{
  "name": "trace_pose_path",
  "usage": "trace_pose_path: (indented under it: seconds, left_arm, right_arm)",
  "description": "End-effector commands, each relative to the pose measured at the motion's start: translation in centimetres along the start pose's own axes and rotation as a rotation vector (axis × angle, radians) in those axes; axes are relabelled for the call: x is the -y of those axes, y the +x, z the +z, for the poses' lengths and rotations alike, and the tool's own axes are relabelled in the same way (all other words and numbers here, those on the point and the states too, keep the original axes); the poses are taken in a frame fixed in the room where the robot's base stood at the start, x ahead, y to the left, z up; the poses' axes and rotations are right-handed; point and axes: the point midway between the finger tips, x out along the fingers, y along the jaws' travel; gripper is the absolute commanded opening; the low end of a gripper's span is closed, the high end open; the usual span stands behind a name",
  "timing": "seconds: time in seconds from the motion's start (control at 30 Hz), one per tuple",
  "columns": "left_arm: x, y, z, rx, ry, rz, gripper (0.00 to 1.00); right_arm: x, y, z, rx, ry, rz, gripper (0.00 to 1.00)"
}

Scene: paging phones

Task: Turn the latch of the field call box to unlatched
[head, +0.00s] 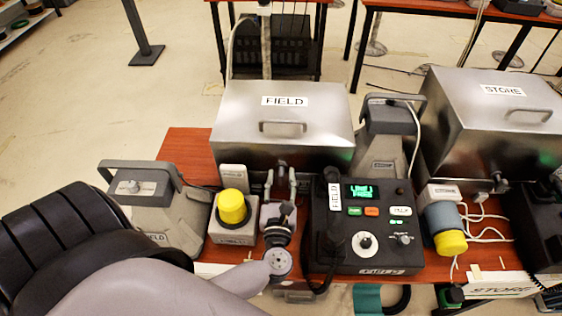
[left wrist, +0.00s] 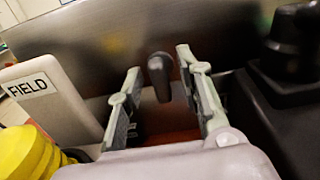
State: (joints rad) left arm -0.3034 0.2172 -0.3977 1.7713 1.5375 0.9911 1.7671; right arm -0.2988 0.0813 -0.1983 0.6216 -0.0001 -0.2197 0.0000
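The field call box (head: 240,125) is a steel box with a FIELD label and a lid handle, on the orange-brown table. Its front also fills the back of the left wrist view (left wrist: 85,60). The latch (left wrist: 158,70) is a dark, rounded lever on that front, pointing roughly downward. My left gripper (head: 281,176) is at the box's lower front. In the left wrist view my left gripper (left wrist: 160,92) is open, with a finger on each side of the latch and visible gaps. The latch is small and hard to make out in the head view. My right gripper is not in view.
A yellow-capped beacon (head: 232,207) stands left of my gripper. A black FIELD phone console (head: 365,225) stands close on the right. A grey handled unit (head: 142,190) is at left. The steel STORE box (head: 490,110) and another yellow-capped beacon (head: 450,242) are further right.

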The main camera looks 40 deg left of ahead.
Motion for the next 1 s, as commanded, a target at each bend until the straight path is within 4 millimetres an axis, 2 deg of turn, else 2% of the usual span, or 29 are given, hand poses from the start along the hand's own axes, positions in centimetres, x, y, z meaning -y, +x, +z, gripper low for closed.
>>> trace_pose_path:
  seconds: [0.13,0.4,0.9,1.0]
  left_arm:
    - [-0.03,0.84,0.03,0.0,0.001,0.0,0.33]
    - [-0.02,0.94,-0.02,0.0,0.0,0.0,0.33]
    - [-0.02,0.89,-0.02,0.0,0.001,0.0,0.0]
    - [-0.02,0.89,-0.02,0.0,0.001,0.0,0.0]
  right_arm:
    - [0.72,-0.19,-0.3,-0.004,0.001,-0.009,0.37]
    - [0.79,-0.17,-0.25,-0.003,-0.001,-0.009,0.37]
    - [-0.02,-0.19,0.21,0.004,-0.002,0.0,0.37]
    - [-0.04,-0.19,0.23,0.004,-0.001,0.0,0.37]
